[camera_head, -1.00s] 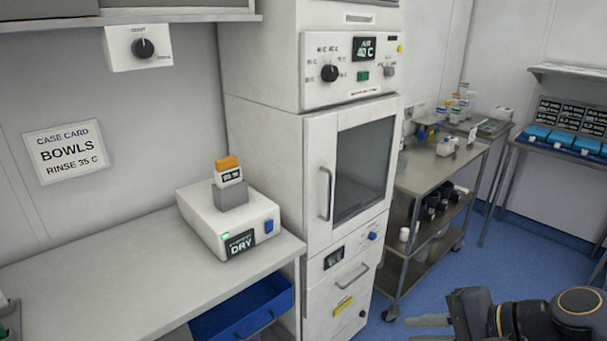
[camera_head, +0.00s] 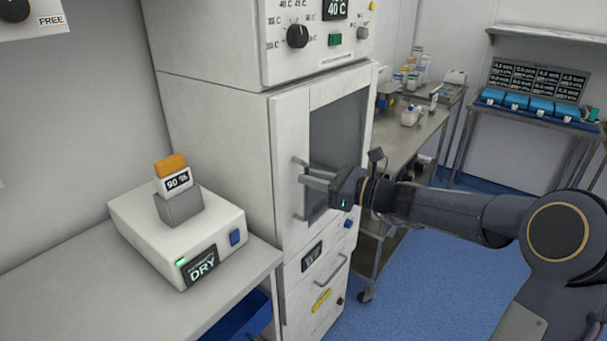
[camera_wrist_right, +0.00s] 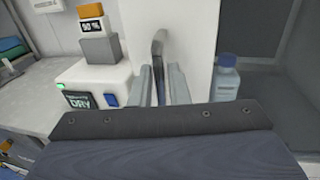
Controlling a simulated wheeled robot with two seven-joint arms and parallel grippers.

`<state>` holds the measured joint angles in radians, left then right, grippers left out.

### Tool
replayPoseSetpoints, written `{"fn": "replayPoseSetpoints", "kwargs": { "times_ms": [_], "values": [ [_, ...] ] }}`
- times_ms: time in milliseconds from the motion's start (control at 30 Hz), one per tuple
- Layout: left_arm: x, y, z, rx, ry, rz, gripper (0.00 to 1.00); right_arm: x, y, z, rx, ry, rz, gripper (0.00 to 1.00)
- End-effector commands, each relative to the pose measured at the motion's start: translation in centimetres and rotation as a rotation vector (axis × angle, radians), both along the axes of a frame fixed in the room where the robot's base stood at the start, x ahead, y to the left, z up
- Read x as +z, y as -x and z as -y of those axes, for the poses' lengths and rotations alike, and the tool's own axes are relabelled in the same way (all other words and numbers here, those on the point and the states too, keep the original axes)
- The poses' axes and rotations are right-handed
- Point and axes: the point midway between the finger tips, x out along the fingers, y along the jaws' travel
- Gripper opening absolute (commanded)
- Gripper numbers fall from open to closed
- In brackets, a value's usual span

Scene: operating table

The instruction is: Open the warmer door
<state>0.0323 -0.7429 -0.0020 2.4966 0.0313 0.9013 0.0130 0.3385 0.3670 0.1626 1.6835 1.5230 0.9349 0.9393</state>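The warmer is a tall white cabinet. Its door (camera_head: 290,130) has a dark glass window and appears shut. The upright grey door handle (camera_head: 299,212) is on the door's left side. My right gripper (camera_head: 308,181) reaches in from the right, with its fingers at the middle of the handle. In the right wrist view the handle (camera_wrist_right: 159,45) stands between the two fingers (camera_wrist_right: 160,84), which look open around it; any contact is hard to judge. My left gripper is not in view.
A white unit (camera_head: 140,225) with a DRY display stands on the counter (camera_head: 60,290) left of the warmer. A bottle (camera_wrist_right: 227,80) shows behind the door glass. A steel cart (camera_head: 425,130) stands to the right. Blue floor (camera_head: 430,290) is open in front.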

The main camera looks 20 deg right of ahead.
Motion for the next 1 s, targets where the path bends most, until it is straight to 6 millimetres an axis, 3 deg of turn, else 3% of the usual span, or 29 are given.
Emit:
{"fn": "replayPoseSetpoints", "kwargs": {
  "times_ms": [200, 467, 600, 1000],
  "values": [
    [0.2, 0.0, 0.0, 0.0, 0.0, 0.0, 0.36, 0.0, -1.2, -1.5, 0.002, 0.001, 0.002, 0.15],
    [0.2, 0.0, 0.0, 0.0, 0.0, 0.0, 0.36, 0.0, -1.3, -1.6, 0.001, 0.002, 0.001, 0.15],
    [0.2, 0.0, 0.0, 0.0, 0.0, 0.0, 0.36, 0.0, -1.3, -1.6, 0.001, 0.003, 0.002, 0.0],
    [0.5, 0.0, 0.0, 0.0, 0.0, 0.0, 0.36, 0.1, -1.1, -1.3, 0.009, 0.003, 0.0, 0.0]
  ]
}}
